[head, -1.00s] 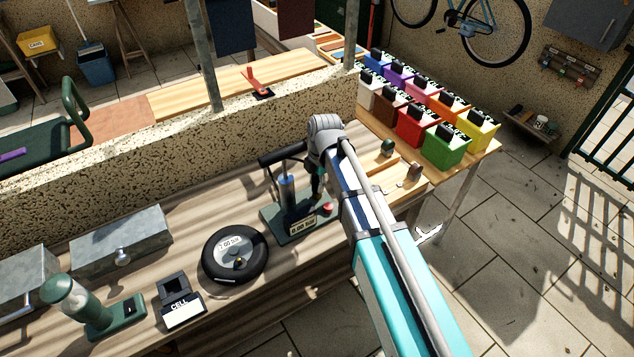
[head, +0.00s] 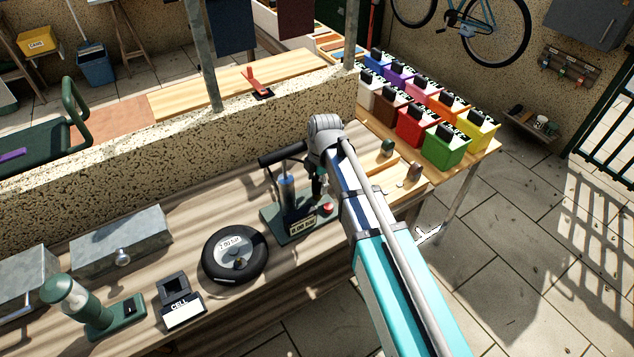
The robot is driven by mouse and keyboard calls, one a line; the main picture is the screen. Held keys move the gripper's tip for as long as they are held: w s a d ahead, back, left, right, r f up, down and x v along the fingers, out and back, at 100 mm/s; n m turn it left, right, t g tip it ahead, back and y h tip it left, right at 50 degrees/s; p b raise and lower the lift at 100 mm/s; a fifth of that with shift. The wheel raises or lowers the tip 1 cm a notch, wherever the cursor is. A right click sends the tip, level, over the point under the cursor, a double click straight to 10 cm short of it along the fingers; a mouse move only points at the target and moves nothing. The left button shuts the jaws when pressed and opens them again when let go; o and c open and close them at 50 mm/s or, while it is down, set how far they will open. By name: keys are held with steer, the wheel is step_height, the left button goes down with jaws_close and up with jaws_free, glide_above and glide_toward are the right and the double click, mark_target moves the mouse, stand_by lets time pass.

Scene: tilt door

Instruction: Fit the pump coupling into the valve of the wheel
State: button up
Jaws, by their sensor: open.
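The wheel (head: 212,262) lies flat on the bench, a black tyre around a pale disc that reads about 2.00 bar. Its small dark valve (head: 240,263) stands near the front of the disc. The pump (head: 287,190) stands upright to the wheel's right, with a black handle, a green base and a display reading 0.00 bar. My gripper (head: 318,195) is open, low beside the pump column, to the right of the wheel and apart from it. My own arm covers part of this area. I cannot make out the pump coupling.
A cell holder (head: 182,312) and a green lamp-like device (head: 90,310) stand left of the wheel. Grey boxes (head: 120,240) line the bench's back, before a low speckled wall (head: 180,150). Coloured bins (head: 445,145) stand beyond my arm. Bare bench lies behind the wheel.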

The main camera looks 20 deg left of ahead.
steer(key=shift+r, duration=0.15)
step_height(320, 180, up, 9)
steer(key=p, duration=0.9)
steer(key=shift+w, duration=0.15)
step_height(320, 180, up, 4)
steer(key=p, duration=0.4)
steer(key=shift+r, duration=0.15)
steer(key=shift+d, duration=0.1)
steer(key=s+d+m, duration=0.3)
steer(key=d+m, duration=1.1)
steer(key=d, duration=0.4)
steer(key=s+d+m+t+h, duration=0.1)
steer(key=s+d+m, duration=0.2)
steer(key=d+m, duration=1.1)
steer(key=d, duration=0.5)
